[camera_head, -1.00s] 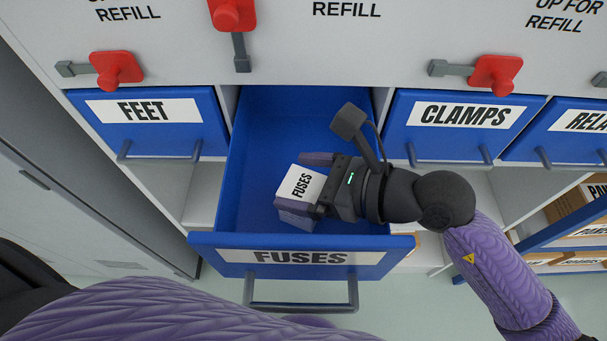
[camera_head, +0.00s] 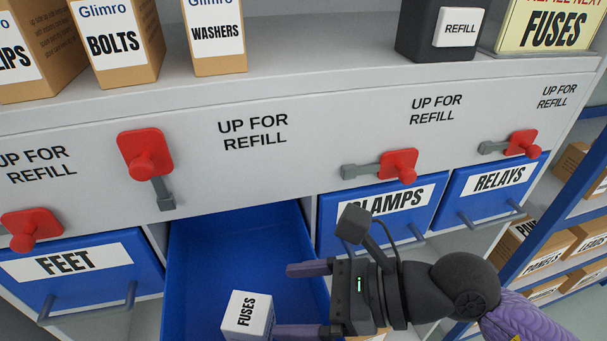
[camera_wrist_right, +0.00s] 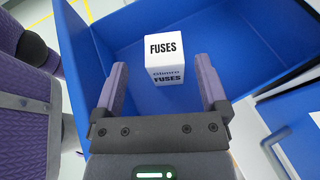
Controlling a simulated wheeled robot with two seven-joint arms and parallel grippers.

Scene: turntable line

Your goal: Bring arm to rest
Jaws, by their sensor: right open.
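My right gripper (camera_head: 305,300) is open and empty, over the right side of the open blue drawer (camera_head: 235,240). A white box marked FUSES (camera_head: 247,316) is in the drawer, to the left of the fingers. In the right wrist view, the fuses box (camera_wrist_right: 164,62) stands in the drawer beyond the two purple fingertips (camera_wrist_right: 163,82), with no finger closed on it. The drawer's front is out of the head view. My left gripper is not in view.
Closed drawers marked FEET (camera_head: 80,265), CLAMPS (camera_head: 385,205) and RELAYS (camera_head: 495,185) flank the open one. Red levers (camera_head: 148,160) stick out of the panel above. Boxes and a dark REFILL bin (camera_head: 440,30) stand on the shelf. A blue rack with cartons (camera_head: 560,240) is at right.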

